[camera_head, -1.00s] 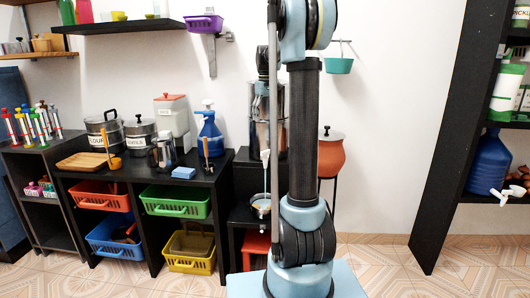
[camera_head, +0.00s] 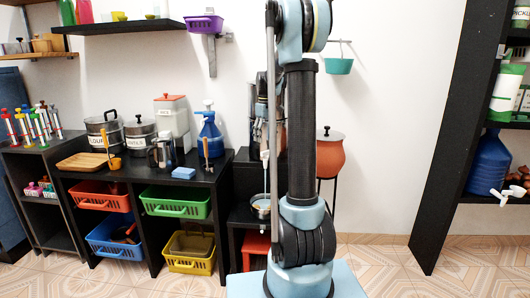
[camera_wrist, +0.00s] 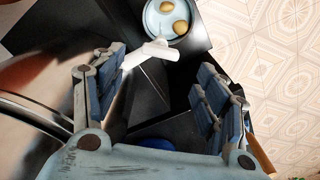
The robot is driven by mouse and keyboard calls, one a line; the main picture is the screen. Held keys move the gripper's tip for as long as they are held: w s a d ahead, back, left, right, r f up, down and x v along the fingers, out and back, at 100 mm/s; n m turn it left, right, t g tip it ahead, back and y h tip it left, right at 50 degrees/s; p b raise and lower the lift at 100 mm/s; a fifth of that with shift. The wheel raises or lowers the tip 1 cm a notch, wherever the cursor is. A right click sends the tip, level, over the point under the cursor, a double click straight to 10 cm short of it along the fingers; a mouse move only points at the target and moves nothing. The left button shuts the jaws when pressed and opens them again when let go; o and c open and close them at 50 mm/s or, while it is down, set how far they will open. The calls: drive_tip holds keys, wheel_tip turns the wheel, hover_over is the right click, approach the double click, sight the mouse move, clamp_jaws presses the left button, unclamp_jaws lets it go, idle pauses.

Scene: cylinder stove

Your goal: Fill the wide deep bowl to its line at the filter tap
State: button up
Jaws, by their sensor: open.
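A small metallic bowl (camera_head: 261,209) stands on a low black step under the white tap (camera_head: 265,156) of the steel filter (camera_head: 279,112). A thin pale line, seemingly a stream of water, runs from tap to bowl. In the wrist view the bowl (camera_wrist: 150,28) is at the top, with two yellowish round shapes inside; its fill line cannot be made out. The white tap (camera_wrist: 150,52) lies just beyond my gripper (camera_wrist: 160,85), which is open and empty, its fingers spread before the tap. The filter's steel body (camera_wrist: 40,85) is at the left. My arm hides part of the filter in the head view.
A black counter (camera_head: 225,172) at the left holds pots, a blue pump jug (camera_head: 210,135) and a blue sponge (camera_head: 184,173), with coloured baskets below. A red-brown pot (camera_head: 330,158) stands right of my arm. Open floor lies at the right.

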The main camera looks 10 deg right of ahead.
sight(265, 154)
drive_tip(key=shift+f, duration=3.6)
drive_tip(key=c, duration=1)
